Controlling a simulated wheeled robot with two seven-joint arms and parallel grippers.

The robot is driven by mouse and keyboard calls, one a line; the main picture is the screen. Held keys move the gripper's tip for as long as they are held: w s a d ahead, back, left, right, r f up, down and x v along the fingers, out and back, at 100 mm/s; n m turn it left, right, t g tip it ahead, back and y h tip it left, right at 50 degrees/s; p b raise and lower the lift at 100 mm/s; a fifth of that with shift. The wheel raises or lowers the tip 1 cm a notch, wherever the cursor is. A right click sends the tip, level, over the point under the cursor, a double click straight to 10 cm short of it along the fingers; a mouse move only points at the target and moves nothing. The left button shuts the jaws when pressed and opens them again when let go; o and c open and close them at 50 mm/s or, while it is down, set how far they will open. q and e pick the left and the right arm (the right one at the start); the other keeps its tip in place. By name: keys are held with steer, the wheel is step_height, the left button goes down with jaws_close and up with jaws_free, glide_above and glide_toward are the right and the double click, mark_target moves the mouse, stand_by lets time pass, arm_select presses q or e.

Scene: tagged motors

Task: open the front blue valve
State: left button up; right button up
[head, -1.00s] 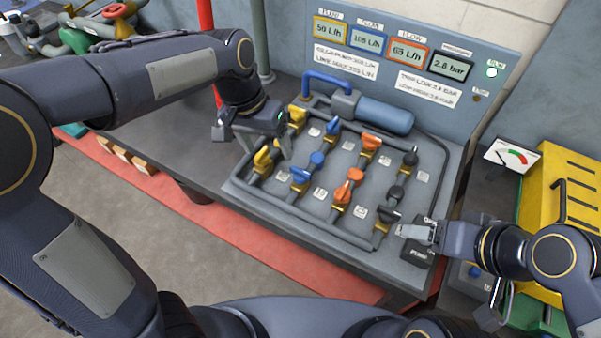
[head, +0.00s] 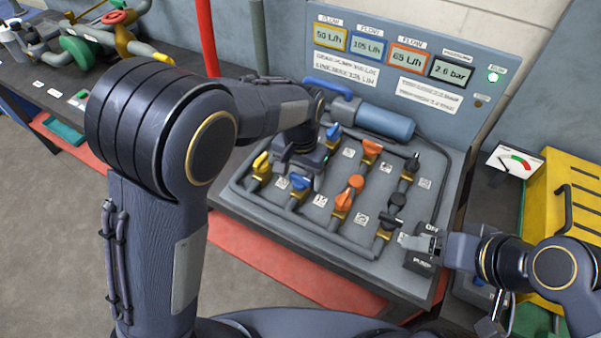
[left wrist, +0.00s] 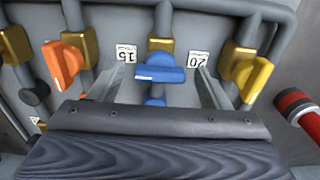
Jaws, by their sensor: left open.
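The front blue valve (head: 300,182) sits on its brass body in the front row, between a yellow and an orange valve. In the left wrist view its blue handle (left wrist: 160,73) lies across its pipe. My left gripper (head: 303,172) is open above it; in the left wrist view its fingers (left wrist: 158,85) lie on either side of the handle, with gaps. I cannot tell how high they are above it. The rear blue valve (head: 333,132) is partly hidden by my left wrist. My right gripper (head: 415,241) is at the black pump box; its jaw gap is unclear.
A front yellow valve (head: 260,167) and a front orange valve (head: 348,194) flank the blue one closely. A rear orange valve (head: 370,150) and black-handled valves (head: 393,207) stand further right. Behind is the display panel (head: 322,60), with a blue cylinder (head: 385,122) before it.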

arm_select(q)
steer(key=shift+c, duration=0.3)
steer(key=c, duration=0.9)
